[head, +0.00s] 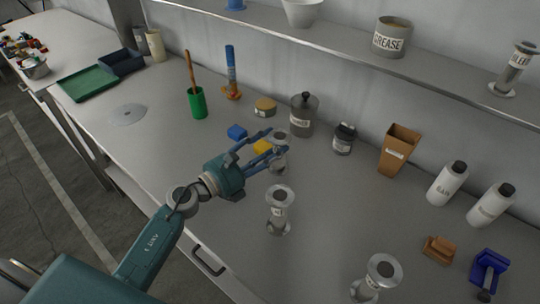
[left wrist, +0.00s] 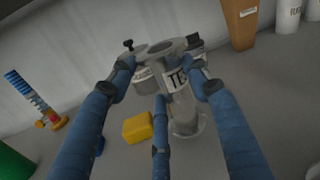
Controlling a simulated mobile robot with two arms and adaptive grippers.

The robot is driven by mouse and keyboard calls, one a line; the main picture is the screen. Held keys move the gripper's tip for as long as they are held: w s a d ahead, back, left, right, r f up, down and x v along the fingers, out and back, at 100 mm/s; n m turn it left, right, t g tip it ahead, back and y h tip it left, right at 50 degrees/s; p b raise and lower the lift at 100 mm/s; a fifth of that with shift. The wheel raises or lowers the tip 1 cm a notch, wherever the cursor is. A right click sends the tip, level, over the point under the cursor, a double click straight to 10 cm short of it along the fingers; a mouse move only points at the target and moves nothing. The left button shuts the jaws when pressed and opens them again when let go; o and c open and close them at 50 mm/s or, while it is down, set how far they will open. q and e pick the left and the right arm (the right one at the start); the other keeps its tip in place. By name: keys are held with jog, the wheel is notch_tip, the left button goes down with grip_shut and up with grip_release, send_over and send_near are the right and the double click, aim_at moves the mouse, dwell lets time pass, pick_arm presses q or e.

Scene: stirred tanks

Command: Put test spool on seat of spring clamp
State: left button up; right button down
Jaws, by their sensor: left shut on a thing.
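My left gripper (head: 268,150) is shut on a grey flanged spool (head: 279,164). In the left wrist view the spool (left wrist: 183,108) stands between the blue fingers (left wrist: 165,75), its label partly hidden, with "T" and part of a second letter readable. I cannot tell whether its lower flange touches the table. A blue device with a grey bar (head: 487,270) at the lower right may be the spring clamp; its seat is not clear. My right gripper is not in view.
Similar spools stand in front of the gripper (head: 279,210), at the bottom edge (head: 378,278) and on the shelf (head: 515,68). A yellow block (head: 262,147), grey jar (head: 303,115), dark jar (head: 344,139) and brown bin (head: 398,150) stand nearby. White bottles (head: 447,184) are at right.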

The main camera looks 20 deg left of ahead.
pick_arm(q)
jog(key=shift+f, duration=1)
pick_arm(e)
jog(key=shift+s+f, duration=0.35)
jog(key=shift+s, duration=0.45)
pick_arm(q)
jog(key=shift+f, duration=0.15)
jog(key=o, duration=1.6)
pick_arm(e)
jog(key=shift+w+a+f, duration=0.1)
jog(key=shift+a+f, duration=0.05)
